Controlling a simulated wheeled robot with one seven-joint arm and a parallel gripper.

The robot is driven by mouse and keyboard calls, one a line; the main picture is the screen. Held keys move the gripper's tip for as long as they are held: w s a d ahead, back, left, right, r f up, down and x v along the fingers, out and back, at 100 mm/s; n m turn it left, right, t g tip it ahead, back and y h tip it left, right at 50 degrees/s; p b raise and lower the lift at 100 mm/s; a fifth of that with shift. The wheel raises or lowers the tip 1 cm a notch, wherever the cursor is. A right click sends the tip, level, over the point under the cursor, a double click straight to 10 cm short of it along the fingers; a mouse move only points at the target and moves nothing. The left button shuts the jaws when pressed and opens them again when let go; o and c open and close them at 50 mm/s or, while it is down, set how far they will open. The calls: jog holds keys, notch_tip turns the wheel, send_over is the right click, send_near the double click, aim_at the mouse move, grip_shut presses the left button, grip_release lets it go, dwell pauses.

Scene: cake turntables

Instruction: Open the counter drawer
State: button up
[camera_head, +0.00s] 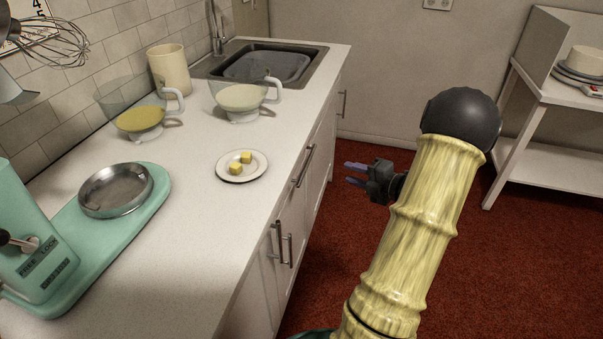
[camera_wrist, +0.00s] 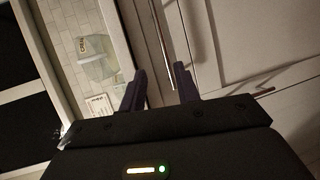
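The counter drawer (camera_head: 313,158) is a white front under the countertop's right edge and looks shut. Its long metal bar handle (camera_head: 304,166) also shows in the wrist view (camera_wrist: 161,42), running slantwise with its lower end in line with the gap between my fingers. My gripper (camera_head: 355,174) has two dark fingers set apart with nothing between them. It points left toward the drawer, to the right of the handle and apart from it in the head view. In the wrist view my gripper (camera_wrist: 159,82) shows the same gap; the exact distance to the handle is unclear.
Cabinet doors with bar handles (camera_head: 284,246) lie below. The countertop (camera_head: 205,205) holds a plate (camera_head: 231,176) with yellow cubes, glass jugs (camera_head: 241,103), a canister (camera_head: 169,70) and a green mixer (camera_head: 95,245). A white shelf unit (camera_head: 545,160) stands right. Red floor (camera_head: 325,270) is clear beside the counter.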

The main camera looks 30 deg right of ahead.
aim_at(308, 161)
jog(key=shift+s+d+f+n+y, duration=0.2)
jog(key=shift+s+f+n+y, duration=0.3)
jog(key=shift+s, duration=0.2)
jog(key=shift+w, duration=0.1)
jog(key=b+x, duration=0.1)
jog(key=x, duration=1.6)
jog(key=shift+w+r, duration=0.15)
jog(key=shift+w, duration=0.05)
grip_shut()
